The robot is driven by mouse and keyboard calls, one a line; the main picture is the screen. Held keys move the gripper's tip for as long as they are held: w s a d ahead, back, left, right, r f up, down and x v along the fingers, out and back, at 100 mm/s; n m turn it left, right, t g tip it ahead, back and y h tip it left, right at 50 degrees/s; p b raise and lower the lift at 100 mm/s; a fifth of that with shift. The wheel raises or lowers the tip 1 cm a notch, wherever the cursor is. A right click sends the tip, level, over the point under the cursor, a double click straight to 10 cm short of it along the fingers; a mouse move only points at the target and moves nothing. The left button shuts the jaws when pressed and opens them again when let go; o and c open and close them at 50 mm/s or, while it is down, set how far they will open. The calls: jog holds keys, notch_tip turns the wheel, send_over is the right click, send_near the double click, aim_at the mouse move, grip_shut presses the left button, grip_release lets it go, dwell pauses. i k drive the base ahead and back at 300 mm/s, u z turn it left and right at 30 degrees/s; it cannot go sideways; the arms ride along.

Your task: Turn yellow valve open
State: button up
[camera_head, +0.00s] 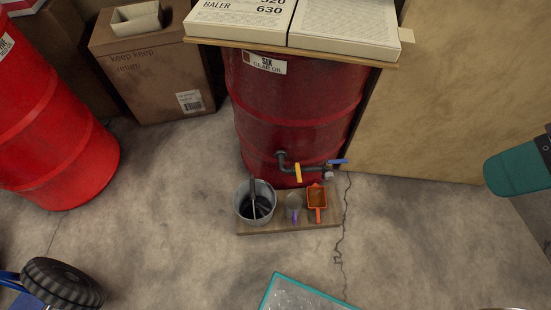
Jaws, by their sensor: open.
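The yellow valve handle (298,172) hangs downward, roughly at a right angle to the dark pipe (312,168) at the foot of a dark red drum (290,110). A blue handle (337,161) lies roughly level at the pipe's right end, above a small grey spout (328,175). My gripper is not in view. A teal part of my arm shows at the right edge, well apart from the valve. Nothing touches the yellow handle.
A wooden board (275,228) below the pipe holds a grey bucket (242,205), a clear cup (293,205) and an orange scoop (317,197). Boxes (345,22) top the drum. A bright red drum (60,120) and black wheel (62,283) stand left.

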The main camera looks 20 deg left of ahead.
aim_at(297, 167)
jog(key=z, duration=0.45)
jog(key=i, duration=0.55)
jog(key=u, duration=1.7)
